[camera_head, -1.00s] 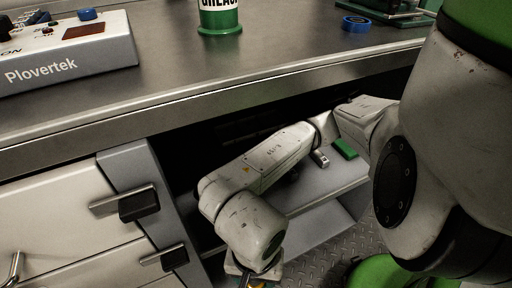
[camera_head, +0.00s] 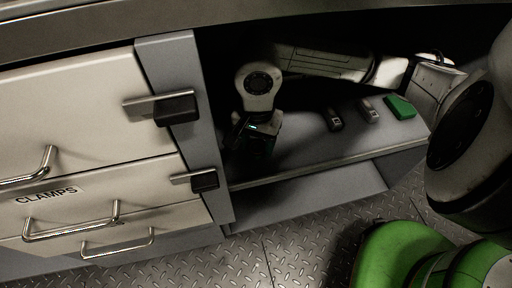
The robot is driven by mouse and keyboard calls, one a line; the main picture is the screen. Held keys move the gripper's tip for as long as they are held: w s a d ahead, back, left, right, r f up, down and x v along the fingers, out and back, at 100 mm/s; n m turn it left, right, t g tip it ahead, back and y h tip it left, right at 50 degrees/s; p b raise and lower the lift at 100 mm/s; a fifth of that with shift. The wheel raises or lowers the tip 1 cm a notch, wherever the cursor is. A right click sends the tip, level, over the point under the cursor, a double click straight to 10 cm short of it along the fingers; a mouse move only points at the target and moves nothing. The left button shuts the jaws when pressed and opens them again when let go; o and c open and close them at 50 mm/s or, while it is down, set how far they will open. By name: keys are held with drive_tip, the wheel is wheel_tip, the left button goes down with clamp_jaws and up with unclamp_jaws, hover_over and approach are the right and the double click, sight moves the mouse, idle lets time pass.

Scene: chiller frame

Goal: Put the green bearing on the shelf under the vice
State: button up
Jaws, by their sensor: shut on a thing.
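My gripper (camera_head: 254,146) is inside the open shelf space under the bench, at the left end of the shelf (camera_head: 300,152), close to the drawer cabinet's side. It points down and is shut on a small dark thing with a green glint, which I take to be the green bearing (camera_head: 262,141). Shadow and the gripper hide most of it, and I cannot tell whether it touches the shelf. The vice is not in view now.
On the shelf to the right lie two small dark and grey metal items (camera_head: 334,119) (camera_head: 368,110) and a green block (camera_head: 400,107). Drawers with handles (camera_head: 92,215) stand to the left. The shelf's middle front is clear.

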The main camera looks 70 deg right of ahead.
sight(256, 143)
drive_tip(key=shift+w+d, duration=0.35)
drive_tip(key=shift+d, duration=0.1)
drive_tip(key=shift+f+b, duration=0.95)
drive_tip(key=shift+f, duration=0.8)
drive_tip(key=shift+f+b, duration=0.2)
drive_tip(key=shift+b, duration=0.1)
drive_tip(key=o, duration=1.1)
drive_tip(key=shift+r, duration=0.1)
drive_tip(key=shift+r, duration=0.1)
wheel_tip(256, 143, up, 12)
drive_tip(key=p, duration=0.5)
